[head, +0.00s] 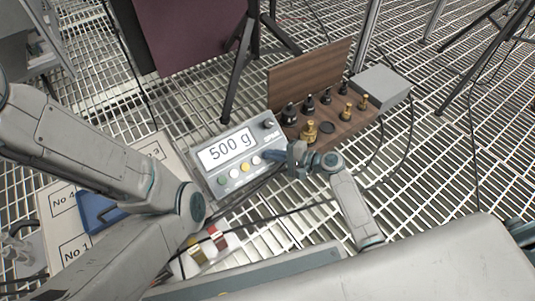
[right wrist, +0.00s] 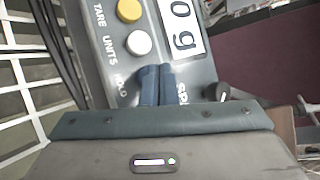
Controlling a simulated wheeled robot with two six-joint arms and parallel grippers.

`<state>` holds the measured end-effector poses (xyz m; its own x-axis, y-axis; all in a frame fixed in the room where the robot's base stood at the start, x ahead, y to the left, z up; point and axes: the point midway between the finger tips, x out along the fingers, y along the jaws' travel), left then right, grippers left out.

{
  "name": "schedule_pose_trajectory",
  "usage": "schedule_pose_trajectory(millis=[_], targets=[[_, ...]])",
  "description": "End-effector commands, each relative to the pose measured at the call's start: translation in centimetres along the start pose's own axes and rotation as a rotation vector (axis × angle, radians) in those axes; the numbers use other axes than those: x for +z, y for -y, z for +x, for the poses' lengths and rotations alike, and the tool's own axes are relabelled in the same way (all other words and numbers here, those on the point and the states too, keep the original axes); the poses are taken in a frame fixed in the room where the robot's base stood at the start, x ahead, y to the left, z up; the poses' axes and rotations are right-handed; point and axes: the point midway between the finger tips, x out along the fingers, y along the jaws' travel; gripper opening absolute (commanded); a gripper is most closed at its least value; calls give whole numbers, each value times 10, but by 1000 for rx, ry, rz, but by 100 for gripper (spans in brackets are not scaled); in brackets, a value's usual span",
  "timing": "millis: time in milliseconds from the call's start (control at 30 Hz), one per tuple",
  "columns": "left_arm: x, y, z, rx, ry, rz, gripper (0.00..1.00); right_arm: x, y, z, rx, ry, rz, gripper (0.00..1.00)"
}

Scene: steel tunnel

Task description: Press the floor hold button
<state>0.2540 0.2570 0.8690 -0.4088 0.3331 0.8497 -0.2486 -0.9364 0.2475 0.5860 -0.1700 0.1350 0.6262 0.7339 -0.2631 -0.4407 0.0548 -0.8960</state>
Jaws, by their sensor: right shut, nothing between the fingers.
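A grey scale console (head: 207,182) with a lit display reading 500 g (head: 226,149) lies in the middle of the head view. A row of round buttons runs below the display, among them a yellow button (head: 245,167) and a white button (head: 256,160). In the right wrist view, the labels TARE, UNITS and HOLD run beside the buttons, with a white button (right wrist: 139,43) near UNITS. My right gripper (head: 270,156) is shut and empty, its blue fingertips (right wrist: 155,72) over the panel beside HOLD. The hold button is hidden there; I cannot tell contact. My left gripper is out of view.
A wooden box of black and brass weights (head: 345,128) stands just right of the console. A grey box (head: 381,86) is beside it. A board with numbered squares (head: 66,212) and a blue item (head: 97,209) lie left. Cables cross the grated floor.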

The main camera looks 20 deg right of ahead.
Motion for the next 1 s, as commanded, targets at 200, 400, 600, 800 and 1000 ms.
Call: schedule_pose_trajectory(millis=[200,400,600,800,1000], targets=[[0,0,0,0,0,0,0,0,0,0,0,0,0,0],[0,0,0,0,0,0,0,0,0,1,0,0,0,0],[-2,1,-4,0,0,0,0,-4,-4,5,-1,0,1,0],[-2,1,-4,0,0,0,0,-4,-4,6,0,0,0,0],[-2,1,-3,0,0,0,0,-4,-4,6,0,0,0,0]])
